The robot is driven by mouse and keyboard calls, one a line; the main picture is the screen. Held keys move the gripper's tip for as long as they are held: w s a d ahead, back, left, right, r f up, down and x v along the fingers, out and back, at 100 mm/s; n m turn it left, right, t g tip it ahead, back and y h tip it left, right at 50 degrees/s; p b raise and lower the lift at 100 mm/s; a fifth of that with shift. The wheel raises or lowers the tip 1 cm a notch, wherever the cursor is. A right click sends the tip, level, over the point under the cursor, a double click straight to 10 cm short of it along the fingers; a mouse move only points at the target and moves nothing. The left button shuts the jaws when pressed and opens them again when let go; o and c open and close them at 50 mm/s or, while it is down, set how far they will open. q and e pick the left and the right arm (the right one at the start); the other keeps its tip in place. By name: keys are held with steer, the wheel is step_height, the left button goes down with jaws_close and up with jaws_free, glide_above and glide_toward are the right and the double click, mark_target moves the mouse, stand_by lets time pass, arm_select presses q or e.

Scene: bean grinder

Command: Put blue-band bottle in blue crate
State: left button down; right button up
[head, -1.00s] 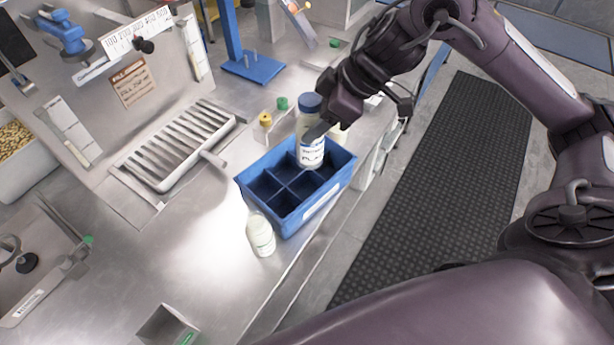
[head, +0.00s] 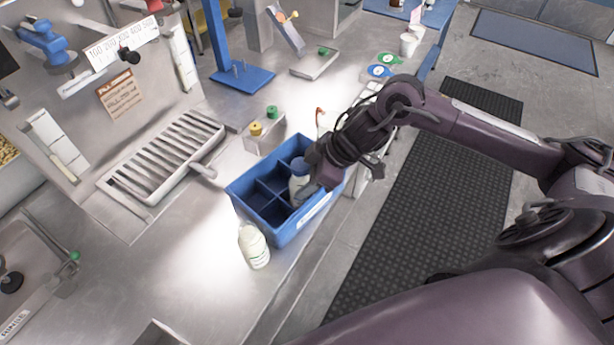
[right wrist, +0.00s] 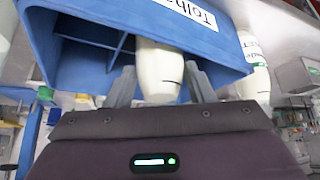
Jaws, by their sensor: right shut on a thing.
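Whether the bottle touches the crate floor is hidden. My left gripper is not in view.
A second white bottle (head: 253,247) stands on the steel counter (head: 190,265) just outside the crate's near corner. A block with yellow and green caps (head: 264,130) is behind the crate. A slatted drain tray (head: 163,165) lies left. The other visible crate compartments look empty.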

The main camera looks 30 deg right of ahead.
steer(key=shift+f, duration=0.15)
steer(key=o, duration=1.2)
steer(key=shift+c, duration=0.2)
steer(key=shift+r, duration=0.2)
steer(key=b+v, duration=0.1)
steer(key=v, duration=1.1)
steer(key=shift+b, duration=0.4)
